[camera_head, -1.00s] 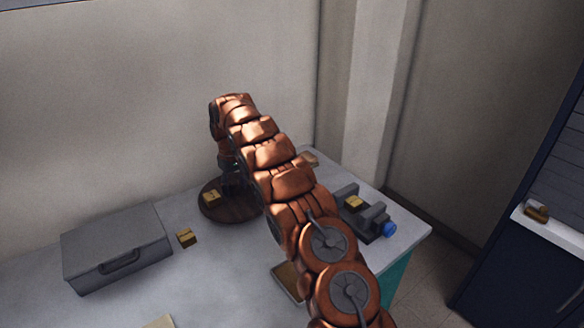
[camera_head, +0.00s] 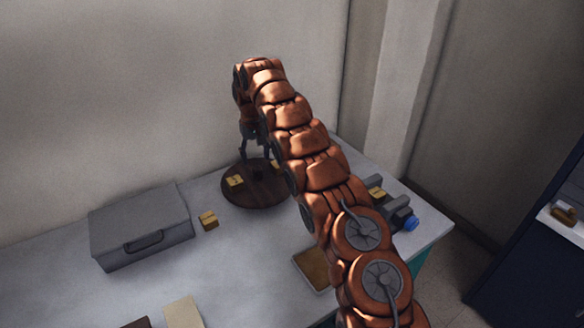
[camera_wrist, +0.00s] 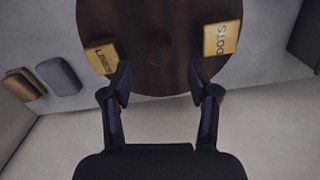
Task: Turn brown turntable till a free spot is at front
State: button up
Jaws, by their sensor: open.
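The brown round turntable (camera_head: 262,196) stands on the table near the back wall. It fills the upper middle of the wrist view (camera_wrist: 158,72), with a dark hub at its centre. One yellow block marked LINES (camera_wrist: 101,57) sits near its left rim there, and another marked DOTS (camera_wrist: 221,40) near its right rim. In the head view one block (camera_head: 235,181) shows at the turntable's left; my arm partly covers the right side. My gripper (camera_wrist: 158,78) is open and empty over the turntable's wall-side edge, a finger near each block. Contact cannot be told. It also shows in the head view (camera_head: 256,155).
A grey case (camera_head: 140,228) and a loose yellow block (camera_head: 209,221) stand left of the turntable. A grey device with a blue knob (camera_head: 411,223) is at the right end. A brown framed panel (camera_head: 312,268) lies in front. The wall is close behind my gripper.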

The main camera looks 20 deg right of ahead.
jog(key=shift+r, duration=0.6)
jog(key=s+d+r, duration=0.1)
jog(key=s+r, duration=0.2)
jog(key=s, duration=0.4)
jog(key=s+d+r+m, duration=0.1)
jog(key=s+r, duration=0.3)
jog(key=s, duration=0.4)
jog(key=s+d+r+g+h+b, duration=0.1)
jog(key=s+r, duration=0.2)
jog(key=s, duration=0.5)
jog(key=shift+s+r, duration=0.2)
jog(key=shift+r, duration=0.1)
jog(key=shift+d, duration=0.1)
